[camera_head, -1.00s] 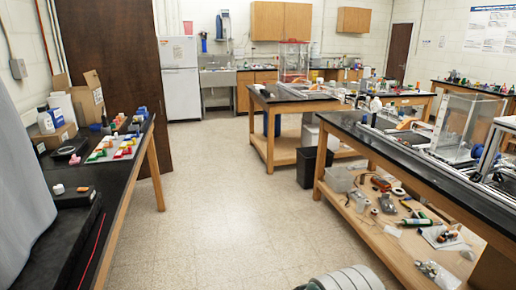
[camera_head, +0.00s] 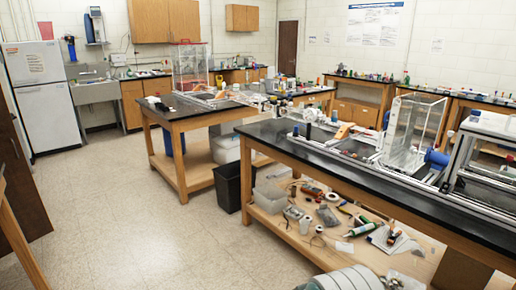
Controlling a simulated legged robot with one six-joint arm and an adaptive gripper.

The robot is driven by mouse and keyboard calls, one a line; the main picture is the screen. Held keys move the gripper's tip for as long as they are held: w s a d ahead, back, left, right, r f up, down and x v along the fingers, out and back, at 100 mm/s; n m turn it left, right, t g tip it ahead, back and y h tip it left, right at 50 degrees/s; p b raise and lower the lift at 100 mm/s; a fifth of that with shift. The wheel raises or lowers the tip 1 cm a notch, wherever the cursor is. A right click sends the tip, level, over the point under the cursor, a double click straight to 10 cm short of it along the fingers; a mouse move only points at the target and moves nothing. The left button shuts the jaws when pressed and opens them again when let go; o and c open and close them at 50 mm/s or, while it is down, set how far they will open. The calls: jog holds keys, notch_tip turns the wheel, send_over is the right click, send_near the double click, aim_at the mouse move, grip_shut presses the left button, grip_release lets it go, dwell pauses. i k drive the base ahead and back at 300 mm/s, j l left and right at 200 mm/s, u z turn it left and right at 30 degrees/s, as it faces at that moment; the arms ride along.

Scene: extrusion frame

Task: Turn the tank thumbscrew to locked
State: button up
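A clear, open-topped tank (camera_head: 412,128) stands on the black-topped bench at the right. A blue cylindrical part (camera_head: 436,158) sits at its lower right side. I cannot tell whether this is the thumbscrew, and no thumbscrew can be made out clearly at this distance. Another clear tank with a red rim (camera_head: 190,68) stands on the bench farther back. My gripper is not in view. A grey-white ribbed part at the bottom edge looks like part of my own body.
The right bench (camera_head: 290,147) has a wooden lower shelf with tools and a clear bin (camera_head: 270,199). A metal extrusion frame (camera_head: 462,150) stands at its right end. A black bin (camera_head: 228,187) stands on the floor between benches. Open floor (camera_head: 130,220) lies at left.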

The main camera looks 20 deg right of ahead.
aim_at(475, 113)
jog(key=i+l+z, duration=0.1)
jog(key=i+z, duration=0.5)
jog(key=z, duration=0.2)
jog(key=i+z, duration=0.4)
jog(key=i+j+z, duration=0.15)
jog(key=z, duration=0.25)
